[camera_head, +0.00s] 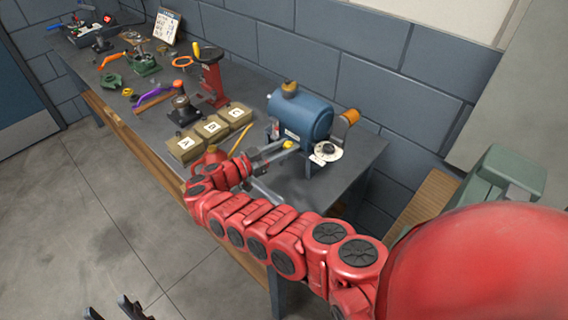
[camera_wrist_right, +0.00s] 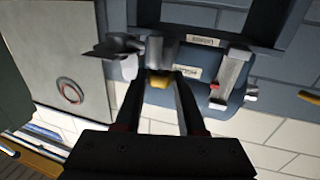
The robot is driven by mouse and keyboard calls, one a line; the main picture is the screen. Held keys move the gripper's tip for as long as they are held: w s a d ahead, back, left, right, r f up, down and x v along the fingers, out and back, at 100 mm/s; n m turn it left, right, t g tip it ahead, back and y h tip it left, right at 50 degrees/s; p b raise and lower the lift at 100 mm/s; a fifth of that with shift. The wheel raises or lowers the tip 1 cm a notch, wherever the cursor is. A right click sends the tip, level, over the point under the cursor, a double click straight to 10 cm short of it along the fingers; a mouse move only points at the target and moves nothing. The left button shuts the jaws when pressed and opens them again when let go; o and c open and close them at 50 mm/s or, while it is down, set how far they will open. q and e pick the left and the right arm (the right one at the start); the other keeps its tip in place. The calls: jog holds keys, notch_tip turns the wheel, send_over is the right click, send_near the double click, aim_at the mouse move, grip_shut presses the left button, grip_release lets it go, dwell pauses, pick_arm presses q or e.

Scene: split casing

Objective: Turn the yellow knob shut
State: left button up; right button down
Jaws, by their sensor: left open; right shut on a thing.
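The blue tank-like casing (camera_head: 300,118) stands on the workbench near its right end. The small yellow knob (camera_head: 288,145) is low on its front. My right gripper (camera_head: 285,148) reaches the knob from the front left. In the right wrist view the yellow knob (camera_wrist_right: 158,80) sits between the two fingertips, which are shut on it. The fingers hide part of the knob, and its turn angle cannot be told. My left gripper (camera_head: 115,308) is at the bottom edge over the floor, open and empty, with only its dark fingers showing.
An orange cylinder (camera_head: 350,117) and a white round dial (camera_head: 326,151) are at the casing's right. Lettered boxes (camera_head: 211,128) and a red stand (camera_head: 212,77) are to the left on the grey workbench (camera_head: 365,150). A block wall stands close behind.

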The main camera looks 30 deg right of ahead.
jog(key=shift+w+m+g+b, duration=0.2)
jog(key=shift+m+g+b, duration=0.7)
jog(key=shift+b, duration=3.05)
jog(key=shift+w+m+g+b, duration=0.2)
jog(key=shift+m+g+b, duration=0.65)
jog(key=shift+b, duration=3.1)
jog(key=shift+s+n+g+b, duration=0.1)
jog(key=shift+n+g+b, duration=0.3)
jog(key=shift+b, duration=0.35)
jog(key=shift+f, duration=0.1)
jog(key=c, duration=0.8)
grip_release()
jog(key=shift+c, duration=0.2)
jog(key=shift+o, duration=0.3)
jog(key=shift+a, duration=0.1)
jog(key=shift+g, duration=0.25)
